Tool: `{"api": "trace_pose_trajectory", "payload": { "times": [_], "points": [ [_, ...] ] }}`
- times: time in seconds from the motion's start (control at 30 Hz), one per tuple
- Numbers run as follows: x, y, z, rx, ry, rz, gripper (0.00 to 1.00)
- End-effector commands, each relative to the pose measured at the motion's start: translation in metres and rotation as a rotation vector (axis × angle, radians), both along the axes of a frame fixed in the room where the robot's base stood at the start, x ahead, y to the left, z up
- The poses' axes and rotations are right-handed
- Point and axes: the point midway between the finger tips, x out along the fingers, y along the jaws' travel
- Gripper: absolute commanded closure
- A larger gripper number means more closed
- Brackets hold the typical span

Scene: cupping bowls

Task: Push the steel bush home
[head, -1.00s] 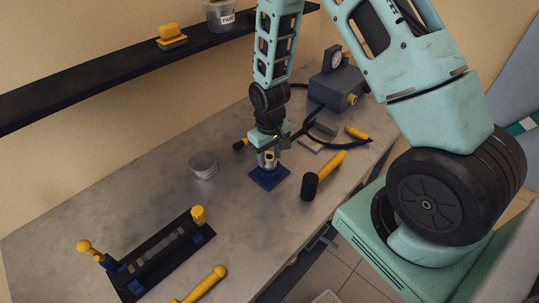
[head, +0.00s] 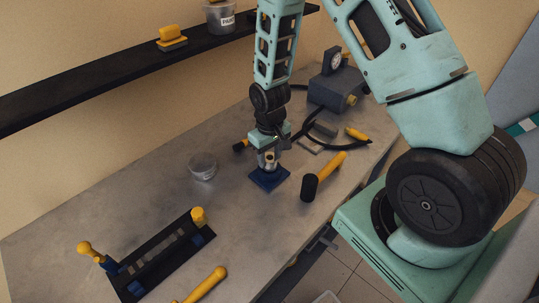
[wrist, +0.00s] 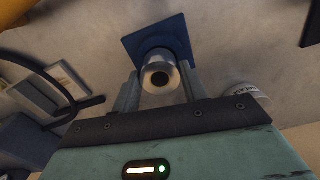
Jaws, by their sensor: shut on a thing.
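In the wrist view the steel bush (wrist: 160,77) is a short bright cylinder with a dark bore. It stands over the blue base (wrist: 141,38), and how deep it sits in it is hidden. My gripper (wrist: 159,88) is shut on the bush, with one finger on each side. In the head view my gripper (head: 268,160) points down above the blue base (head: 268,181), which lies flat on the bench. The bush is small there and mostly covered by the fingers.
A mallet (head: 321,178) lies just right of the base. A clear tub (head: 203,166) stands to its left. A black fixture with yellow knobs (head: 160,262) is at the front left. A grey box with a gauge (head: 337,90) and a black cable stand behind.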

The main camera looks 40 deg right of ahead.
Motion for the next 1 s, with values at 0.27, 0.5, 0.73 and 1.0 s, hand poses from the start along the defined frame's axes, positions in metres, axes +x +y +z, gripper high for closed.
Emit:
{"api": "trace_pose_trajectory", "payload": {
  "times": [0.27, 0.5, 0.73, 1.0],
  "points": [
    [0.000, 0.000, -0.003, 0.000, 0.000, 0.000, 0.80],
    [0.000, 0.000, -0.010, 0.000, 0.000, 0.000, 0.80],
    [0.000, 0.000, -0.016, 0.000, 0.000, 0.000, 0.80],
    [0.000, -0.001, -0.024, -0.001, 0.001, -0.001, 0.80]
  ]
}}
